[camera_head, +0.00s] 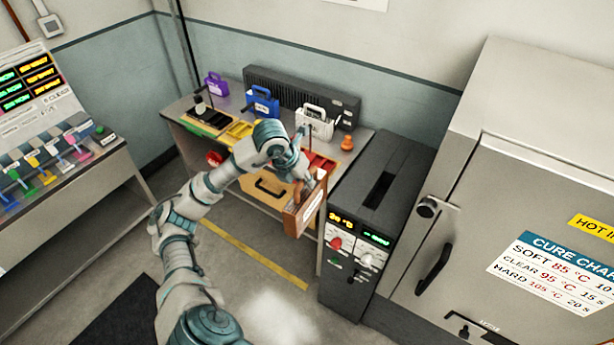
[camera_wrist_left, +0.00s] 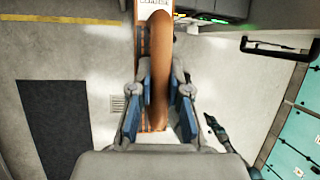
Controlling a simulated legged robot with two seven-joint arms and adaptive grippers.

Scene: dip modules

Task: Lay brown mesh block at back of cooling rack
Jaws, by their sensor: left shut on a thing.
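The brown mesh block (camera_head: 305,208) is a brown case with a pale label on its side. It hangs in the air in front of the bench, left of the dark control unit. My left gripper (camera_head: 301,182) is shut on its top handle. In the left wrist view, the brown handle (camera_wrist_left: 159,60) runs between the blue-padded fingers of my left gripper (camera_wrist_left: 160,95), with the case below it. A dark finned unit (camera_head: 290,88) stands at the back of the bench; I cannot tell whether it is the cooling rack. My right gripper is not in view.
The bench (camera_head: 348,153) holds purple (camera_head: 216,84), blue (camera_head: 262,101) and white (camera_head: 315,122) cases, coloured trays and a small orange object (camera_head: 347,142). A dark control unit (camera_head: 372,200) and large grey oven (camera_head: 520,190) stand right. A sloped console (camera_head: 45,150) stands left.

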